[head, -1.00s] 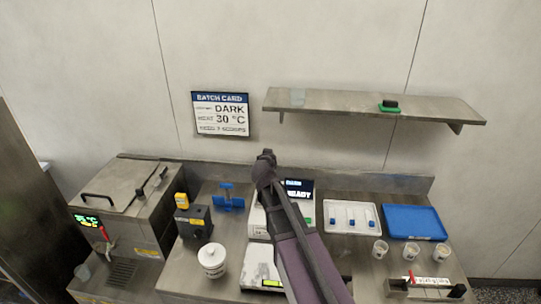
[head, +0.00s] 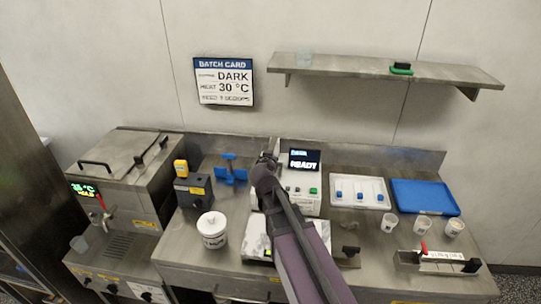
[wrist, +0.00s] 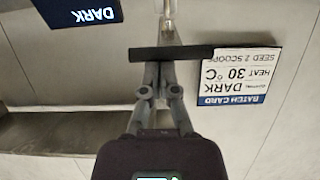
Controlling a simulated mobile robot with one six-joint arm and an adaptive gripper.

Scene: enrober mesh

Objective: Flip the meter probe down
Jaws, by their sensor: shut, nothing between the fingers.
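In the wrist view my gripper (wrist: 158,72) is shut and empty. A dark horizontal bar (wrist: 190,53), apparently the probe's handle, crosses at the fingertips, with a pale metal post (wrist: 168,18) beyond it. I cannot tell whether the fingers touch the bar.
A blue stand (head: 231,170) is left of the meter. A white tray (head: 358,204) and blue tray (head: 425,210) lie right. A shelf (head: 340,66) hangs above.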

